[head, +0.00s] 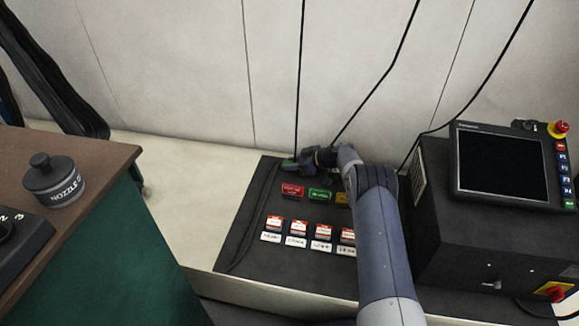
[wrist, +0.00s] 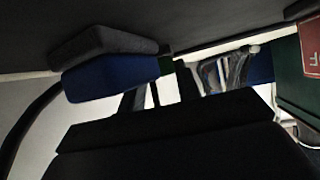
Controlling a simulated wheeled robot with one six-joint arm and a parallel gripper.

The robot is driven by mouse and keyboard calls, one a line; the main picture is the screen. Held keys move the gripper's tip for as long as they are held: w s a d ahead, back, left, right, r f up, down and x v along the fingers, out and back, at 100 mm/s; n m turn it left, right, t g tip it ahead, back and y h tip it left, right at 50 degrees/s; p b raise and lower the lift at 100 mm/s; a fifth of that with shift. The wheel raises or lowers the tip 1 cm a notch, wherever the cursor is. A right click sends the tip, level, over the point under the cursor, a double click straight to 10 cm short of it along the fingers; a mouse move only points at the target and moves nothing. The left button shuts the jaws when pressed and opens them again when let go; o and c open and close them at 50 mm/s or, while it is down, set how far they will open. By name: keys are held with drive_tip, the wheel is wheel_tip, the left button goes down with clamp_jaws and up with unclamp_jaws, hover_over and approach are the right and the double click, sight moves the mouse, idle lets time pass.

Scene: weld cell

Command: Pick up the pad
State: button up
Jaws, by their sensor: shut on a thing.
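My gripper (head: 297,161) is at the back left of the dark mat, low over its surface. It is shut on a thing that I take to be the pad. In the wrist view, a blue block with a dark grey face (wrist: 110,78) shows in front of the dark gripper fingers, with a small green bit at its right end. This looks like the pad, but the view is dark. In the head view only a small greenish piece (head: 288,164) shows at the gripper's tip. I cannot tell whether the pad touches the mat.
The dark mat (head: 238,235) carries red, green and yellow labels and several red-and-white boxes with white tags. A black controller with a screen (head: 502,163) stands at right. A brown-topped green cart (head: 112,158) with a nozzle jar (head: 54,180) is at left. Cables hang against the wall.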

drive_tip(key=shift+r, duration=0.15)
drive_tip(key=shift+s+r+p, duration=0.2)
drive_tip(key=shift+r+p, duration=0.2)
drive_tip(key=shift+p, duration=0.25)
wheel_tip(320, 180, up, 6)
drive_tip(key=p, duration=0.2)
drive_tip(key=shift+r+p, duration=0.1)
drive_tip(key=shift+p, duration=0.3)
drive_tip(key=s+a+p, duration=0.2)
drive_tip(key=s, duration=0.8)
drive_tip(key=s+a+p, duration=0.2)
drive_tip(key=s, duration=0.7)
drive_tip(key=s+d+r+m+t+h, duration=0.3)
drive_tip(key=d+r+m+t+h, duration=0.15)
drive_tip(key=d+r, duration=0.5)
drive_tip(key=s+d+r+m+t+h, duration=0.25)
drive_tip(key=d+r+m, duration=0.35)
drive_tip(key=d+r, duration=0.4)
wheel_tip(320, 180, up, 33)
drive_tip(key=p, duration=3.4)
drive_tip(key=shift+w+d+h+p, duration=0.2)
drive_tip(key=shift+w+h+p, duration=0.1)
drive_tip(key=shift+h+p, duration=0.1)
